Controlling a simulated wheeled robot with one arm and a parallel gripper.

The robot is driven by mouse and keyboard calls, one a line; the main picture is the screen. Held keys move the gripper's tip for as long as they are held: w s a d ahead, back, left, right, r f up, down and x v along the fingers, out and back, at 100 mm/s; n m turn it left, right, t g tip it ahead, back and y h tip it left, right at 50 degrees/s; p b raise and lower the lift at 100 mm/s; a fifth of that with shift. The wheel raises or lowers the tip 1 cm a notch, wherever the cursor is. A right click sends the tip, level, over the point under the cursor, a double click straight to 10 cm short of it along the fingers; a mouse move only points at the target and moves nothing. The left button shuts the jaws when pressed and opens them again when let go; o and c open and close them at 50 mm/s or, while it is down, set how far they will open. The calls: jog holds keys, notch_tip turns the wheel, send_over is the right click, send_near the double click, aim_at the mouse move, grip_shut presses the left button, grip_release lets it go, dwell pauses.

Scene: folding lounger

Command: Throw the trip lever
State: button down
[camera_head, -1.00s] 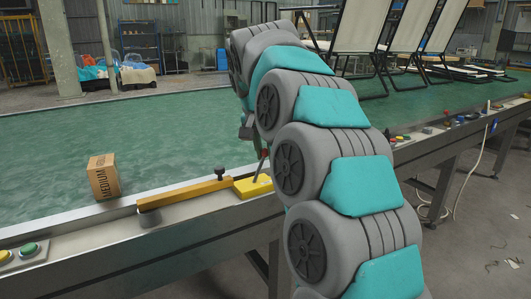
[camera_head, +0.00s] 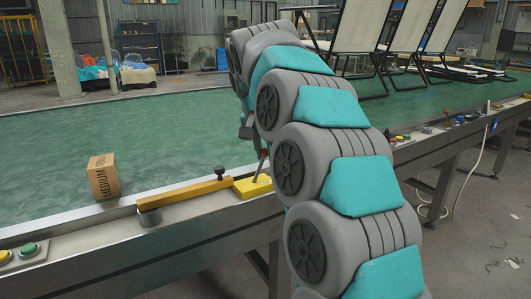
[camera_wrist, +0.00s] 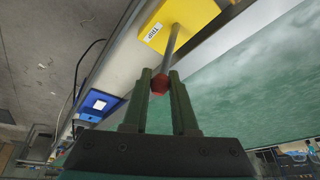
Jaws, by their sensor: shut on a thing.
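The trip lever has a yellow base (camera_head: 253,187) on the near rail of the green conveyor, with a thin metal rod (camera_head: 259,169) standing up from it, leaning slightly right. In the wrist view the yellow base (camera_wrist: 184,18) carries a white TRIP label, and the rod (camera_wrist: 174,45) ends in a red ball knob (camera_wrist: 160,84). My gripper (camera_wrist: 160,80) is shut on the red knob, which sits between the two fingertips. In the head view my arm hides most of the gripper.
A yellow bar with a black knob (camera_head: 185,193) lies along the rail, left of the lever. A MEDIUM carton (camera_head: 104,176) stands on the belt (camera_head: 60,165). A blue switch box (camera_wrist: 99,104) shows in the wrist view. Folding loungers (camera_head: 365,30) stand at the back right.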

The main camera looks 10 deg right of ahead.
jog(key=shift+a, duration=0.1)
jog(key=a+h+b, duration=0.1)
jog(key=h+b, duration=0.1)
jog(key=s+a+t+h+b, duration=0.1)
jog(key=h+b, duration=0.1)
jog(key=b, duration=0.1)
jog(key=shift+a+r+n, duration=0.15)
jog(key=shift+a+n, duration=0.15)
jog(key=shift+s+a+n+t+h+b, duration=0.25)
jog(key=shift+a+t+h+b, duration=0.35)
jog(key=shift+a+h+b, duration=0.4)
jog(key=shift+s+a+n+t+h+b, duration=0.15)
jog(key=shift+s+a+t+h+b, duration=0.15)
jog(key=shift+a+t+h+b, duration=0.65)
jog(key=shift+d+g+b, duration=0.15)
jog(key=shift+g+b, duration=0.2)
jog(key=c, duration=0.7)
grip_release()
jog(key=v, duration=0.7)
jog(key=shift+s+a+p, duration=0.15)
jog(key=shift+a+p, duration=0.15)
jog(key=shift+a, duration=0.15)
